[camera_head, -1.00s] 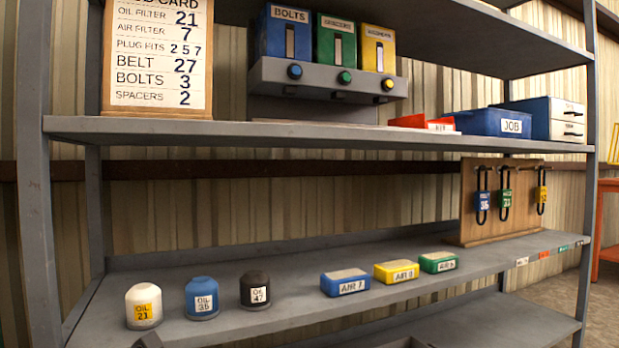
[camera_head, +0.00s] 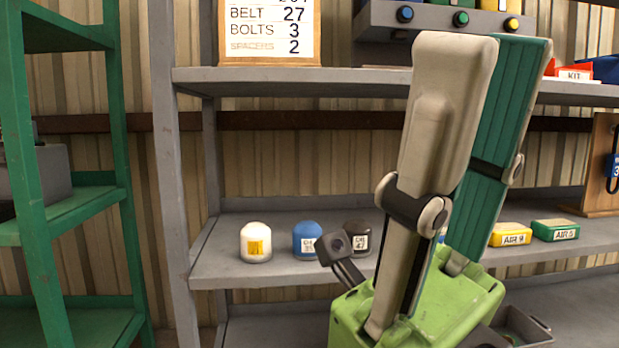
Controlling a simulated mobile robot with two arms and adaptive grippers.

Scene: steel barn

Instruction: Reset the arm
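My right gripper (camera_head: 486,42) stands large in front of the shelf, right of centre, fingers pointing up from its light-green body. The near finger shows its beige back. The far finger shows its teal ribbed pad behind it. The fingers look apart, and I see nothing held between them. My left gripper is not in view.
On the grey rack's middle shelf (camera_head: 225,270) stand a white oil filter (camera_head: 256,243), a blue one (camera_head: 306,239) and a black one (camera_head: 357,241). Yellow (camera_head: 511,235) and green (camera_head: 556,230) air filters lie right. A green rack (camera_head: 120,150) stands left.

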